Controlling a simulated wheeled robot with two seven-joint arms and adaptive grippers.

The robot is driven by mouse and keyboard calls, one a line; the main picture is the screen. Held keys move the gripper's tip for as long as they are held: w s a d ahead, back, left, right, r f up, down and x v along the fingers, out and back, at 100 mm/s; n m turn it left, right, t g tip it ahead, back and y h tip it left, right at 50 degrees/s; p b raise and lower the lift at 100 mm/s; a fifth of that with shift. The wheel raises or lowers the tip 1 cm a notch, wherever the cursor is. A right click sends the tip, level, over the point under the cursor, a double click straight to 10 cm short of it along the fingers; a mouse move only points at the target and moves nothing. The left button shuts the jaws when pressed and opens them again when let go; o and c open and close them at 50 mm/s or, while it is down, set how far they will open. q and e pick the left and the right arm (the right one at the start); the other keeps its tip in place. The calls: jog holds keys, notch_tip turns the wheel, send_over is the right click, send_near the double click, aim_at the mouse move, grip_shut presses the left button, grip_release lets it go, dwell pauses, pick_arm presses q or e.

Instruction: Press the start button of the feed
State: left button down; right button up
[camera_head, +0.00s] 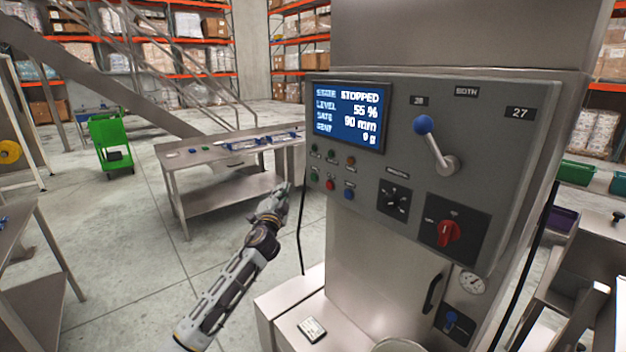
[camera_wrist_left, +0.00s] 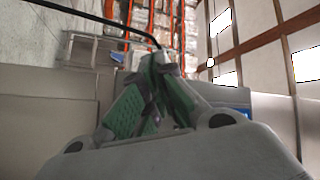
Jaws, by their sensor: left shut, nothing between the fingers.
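The grey control panel (camera_head: 400,105) fills the right of the head view. Its blue screen (camera_head: 347,117) reads "STOPPED", level 55 %, 90 mm, 0 g. Below the screen are a green button (camera_head: 314,177), a red button (camera_head: 330,184) and a blue button (camera_head: 349,193), with small lamps above them. My left gripper (camera_head: 284,192) is shut and empty, left of the green button and apart from it. In the left wrist view its fingers (camera_wrist_left: 160,62) are together. Labels by the buttons are too small to read. My right gripper is not in view.
The panel also carries a blue-knobbed lever (camera_head: 423,125), a black dial (camera_head: 394,201) and a red rotary switch (camera_head: 447,233). A steel table (camera_head: 205,155) stands behind my left arm. A green cart (camera_head: 111,140) is farther back. The floor between is clear.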

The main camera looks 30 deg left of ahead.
pick_arm(q)
jog(key=shift+w+d, duration=0.1)
jog(key=w+d+b, duration=0.2)
jog(key=w+d, duration=0.1)
jog(key=w, duration=0.5)
dwell(0.8)
jog(key=shift+d, duration=0.1)
jog(key=shift+w+d+b, duration=0.35)
jog(key=shift+w+b, duration=0.35)
jog(key=shift+w, duration=0.05)
dwell(2.5)
jog(key=shift+s+a, duration=0.1)
jog(key=shift+s, duration=0.1)
dwell(0.3)
jog(key=shift+s+a, duration=0.2)
jog(key=shift+s, duration=0.35)
jog(key=shift+s+p, duration=0.1)
jog(key=shift+p, duration=0.2)
jog(key=shift+s+a+p, duration=0.2)
jog(key=shift+s+a, duration=0.15)
jog(key=shift+s, duration=0.4)
jog(key=shift+s+a+p, duration=0.2)
jog(key=shift+s+a, duration=0.1)
jog(key=shift+s, duration=0.45)
jog(key=shift+s+a+p, duration=0.2)
jog(key=shift+s+a, duration=0.15)
jog(key=shift+s, duration=0.4)
